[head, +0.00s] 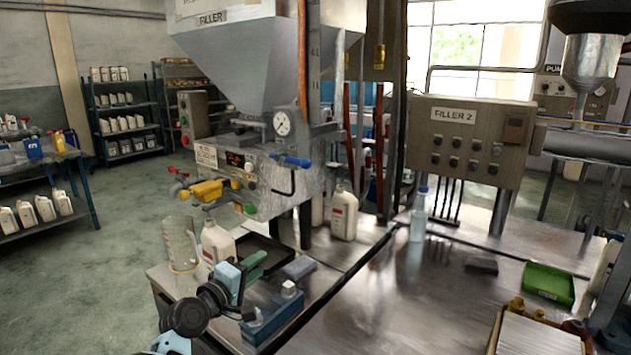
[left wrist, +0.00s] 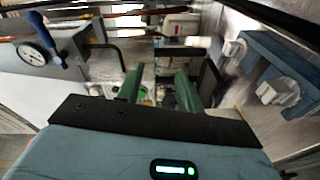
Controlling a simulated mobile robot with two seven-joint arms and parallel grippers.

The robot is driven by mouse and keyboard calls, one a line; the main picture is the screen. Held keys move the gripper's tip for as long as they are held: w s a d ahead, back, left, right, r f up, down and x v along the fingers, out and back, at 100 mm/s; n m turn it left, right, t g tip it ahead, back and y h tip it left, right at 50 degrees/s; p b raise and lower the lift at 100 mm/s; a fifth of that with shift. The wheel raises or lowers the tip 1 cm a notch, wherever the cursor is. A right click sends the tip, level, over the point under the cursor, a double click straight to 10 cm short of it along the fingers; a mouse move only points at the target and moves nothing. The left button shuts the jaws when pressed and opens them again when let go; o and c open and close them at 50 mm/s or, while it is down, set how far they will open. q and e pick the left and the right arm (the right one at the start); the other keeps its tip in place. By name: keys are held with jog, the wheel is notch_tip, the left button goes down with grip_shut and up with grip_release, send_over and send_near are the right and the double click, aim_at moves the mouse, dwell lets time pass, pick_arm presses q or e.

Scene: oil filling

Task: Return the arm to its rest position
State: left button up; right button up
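My left arm reaches in from the bottom of the head view. My left gripper (head: 262,262), with green fingers, is over the steel bench (head: 393,309) below the filler machine. In the left wrist view the two green fingers (left wrist: 158,85) stand apart, with nothing held between them. My right gripper is in neither view.
A white bottle (head: 217,242) and a clear jug (head: 181,245) stand left of the gripper. A blue block with white pieces (head: 272,318) sits close to its right. The filler's yellow valve (head: 203,190) is above. A green tray (head: 548,284) lies right.

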pick_arm(q)
jog(key=s+a+f+m+g+y, duration=0.2)
jog(key=s+f, duration=0.8)
jog(key=f, duration=0.2)
jog(key=s+a+f+m+g+y, duration=0.1)
jog(key=s+f+m+y, duration=0.1)
jog(key=s+f, duration=0.95)
jog(key=s+f+m+g, duration=0.1)
jog(key=s+f+m, duration=0.1)
jog(key=s, duration=0.7)
jog(key=s+a+f+m+g+y, duration=0.1)
jog(key=s+f+m, duration=0.2)
jog(key=s, duration=0.7)
jog(key=s+a+f+m+g+y+p, duration=0.1)
jog(key=s+f, duration=0.3)
jog(key=s, duration=0.6)
jog(key=shift+s+a+f+m+g, duration=0.15)
jog(key=shift+a+f+m+g, duration=0.15)
jog(key=shift+m, duration=0.6)
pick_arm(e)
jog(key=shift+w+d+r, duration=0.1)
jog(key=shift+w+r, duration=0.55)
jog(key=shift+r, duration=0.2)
